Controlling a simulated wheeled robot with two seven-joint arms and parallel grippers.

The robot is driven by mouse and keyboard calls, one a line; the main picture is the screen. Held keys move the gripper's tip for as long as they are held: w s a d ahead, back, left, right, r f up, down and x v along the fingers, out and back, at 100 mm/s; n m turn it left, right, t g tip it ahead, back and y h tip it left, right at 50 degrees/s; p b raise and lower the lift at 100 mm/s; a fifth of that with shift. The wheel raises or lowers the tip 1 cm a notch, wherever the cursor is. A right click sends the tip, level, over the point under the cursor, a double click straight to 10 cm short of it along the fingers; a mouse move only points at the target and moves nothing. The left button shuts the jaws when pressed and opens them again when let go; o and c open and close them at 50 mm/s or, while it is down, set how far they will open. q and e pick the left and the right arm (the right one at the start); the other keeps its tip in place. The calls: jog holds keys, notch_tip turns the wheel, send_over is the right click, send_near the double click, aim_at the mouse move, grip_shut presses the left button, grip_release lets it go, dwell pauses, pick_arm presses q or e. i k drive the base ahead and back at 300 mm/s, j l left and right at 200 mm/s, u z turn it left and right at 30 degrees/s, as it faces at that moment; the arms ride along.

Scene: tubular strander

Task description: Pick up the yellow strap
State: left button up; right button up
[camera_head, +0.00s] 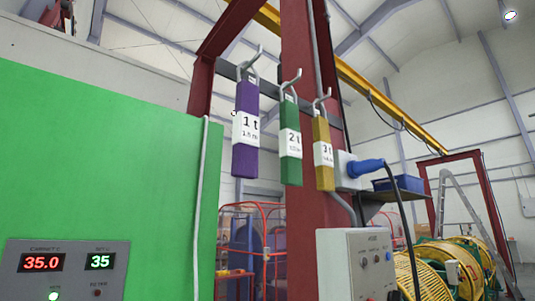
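The yellow strap (323,179) hangs from a hook on a grey bar fixed to a red steel column. It is the rightmost of three straps and carries a white label that seems to start with 3 t. The green strap (290,168), labelled 2 t, hangs just left of it. The purple strap (245,160), labelled 1 t, hangs further left. All three hang upright and apart from each other. Neither of my grippers shows in the head view.
A blue plug (366,167) sits in a grey socket box close to the right of the yellow strap. A shelf with a blue bin (398,184) is behind it. A grey control box (355,262) stands below. A green cabinet (100,165) fills the left.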

aim_at(323, 163)
jog(key=i+l+u, duration=0.1)
jog(key=l+u, duration=0.5)
jog(key=u, duration=0.2)
jog(key=i+l+u, duration=0.1)
jog(key=l+u, duration=0.55)
jog(key=u, duration=0.15)
jog(key=k+l+u, duration=0.1)
jog(key=l+u, duration=0.3)
jog(key=j, duration=0.1)
